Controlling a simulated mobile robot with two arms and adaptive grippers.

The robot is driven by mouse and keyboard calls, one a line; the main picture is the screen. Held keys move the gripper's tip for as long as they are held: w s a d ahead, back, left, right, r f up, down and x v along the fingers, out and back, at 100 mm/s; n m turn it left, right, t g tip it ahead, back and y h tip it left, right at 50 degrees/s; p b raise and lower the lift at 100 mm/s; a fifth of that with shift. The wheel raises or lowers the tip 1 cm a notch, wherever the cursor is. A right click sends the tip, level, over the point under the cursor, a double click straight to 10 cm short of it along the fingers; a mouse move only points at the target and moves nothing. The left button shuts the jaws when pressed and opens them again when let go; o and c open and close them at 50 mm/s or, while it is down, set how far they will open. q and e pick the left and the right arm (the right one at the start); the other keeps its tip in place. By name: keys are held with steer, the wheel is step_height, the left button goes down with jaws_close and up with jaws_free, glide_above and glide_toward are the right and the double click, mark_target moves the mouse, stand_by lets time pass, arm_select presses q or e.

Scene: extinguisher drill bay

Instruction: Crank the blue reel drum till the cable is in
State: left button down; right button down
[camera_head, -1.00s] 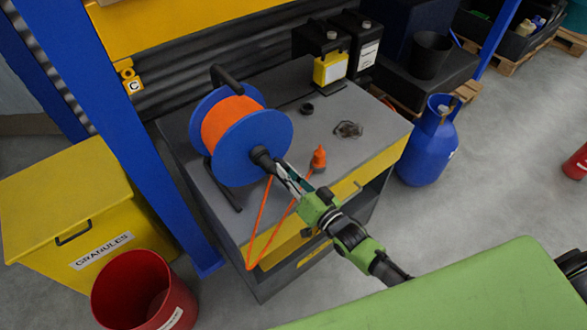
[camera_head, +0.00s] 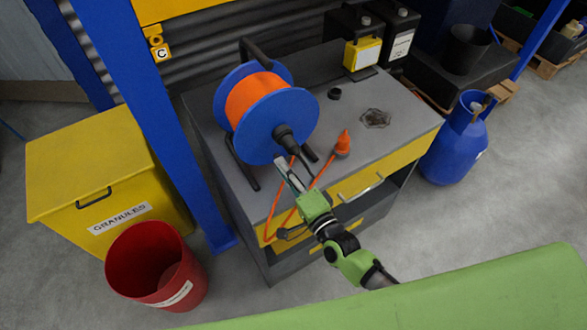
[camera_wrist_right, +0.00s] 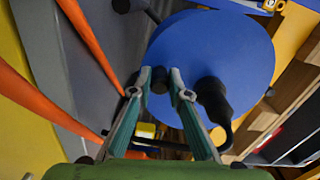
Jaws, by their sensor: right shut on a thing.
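The blue reel drum (camera_head: 262,140), wound with orange cable (camera_head: 255,100), stands on the grey bench in the head view. Its blue flange (camera_wrist_right: 225,45) fills the upper middle of the right wrist view. A thick black piece (camera_head: 287,137) juts from the flange's middle. My right gripper (camera_head: 284,168) is at the flange's lower edge. In the right wrist view its fingers are shut on a small dark knob (camera_wrist_right: 158,80), seemingly the crank handle, mostly hidden by the fingertips. Loose orange cable (camera_head: 268,215) hangs past the bench front. My left gripper is not in view.
An orange cone-like piece (camera_head: 343,145), a black ring (camera_head: 334,94) and a dark tangle (camera_head: 376,118) lie on the bench (camera_head: 390,95). A blue gas cylinder (camera_head: 455,145) stands right; a red bucket (camera_head: 155,270) and yellow granules bin (camera_head: 85,165) stand left.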

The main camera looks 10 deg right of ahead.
steer(key=shift+s+a+r+m, duration=0.1)
steer(key=shift+s+a+m, duration=0.1)
steer(key=shift+a+m, duration=0.35)
steer(key=shift+d+m, duration=0.1)
steer(key=shift+m, duration=0.15)
steer(key=shift+r, duration=0.3)
stand_by(0.4)
steer(key=c, duration=1.9)
jaws_free()
steer(key=shift+s+f, duration=0.1)
steer(key=shift+s, duration=0.1)
steer(key=v, duration=1.2)
steer(key=shift+s+d, duration=0.3)
steer(key=shift+d, duration=0.05)
